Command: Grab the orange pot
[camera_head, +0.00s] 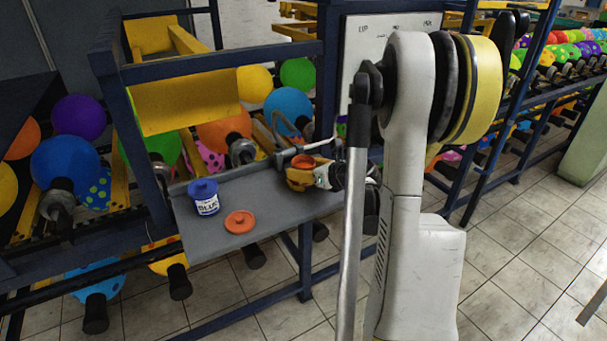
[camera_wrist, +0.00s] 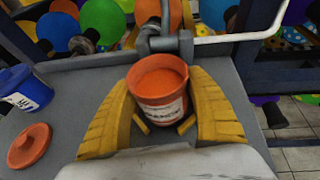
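The orange pot (camera_wrist: 158,88) stands upright and lidless on a grey shelf, with a white label partly visible. My gripper (camera_wrist: 158,78) has its yellow fingers on both sides of the pot, very close to its walls. Whether they press on it is not clear. In the head view the pot (camera_head: 303,161) shows only its upper part at my gripper (camera_head: 300,178), near the shelf's back edge.
A blue pot (camera_head: 204,198) and a loose orange lid (camera_head: 240,222) lie to the left on the grey shelf (camera_head: 285,213). A metal pipe with a white bent bar (camera_wrist: 245,37) is just behind the pot.

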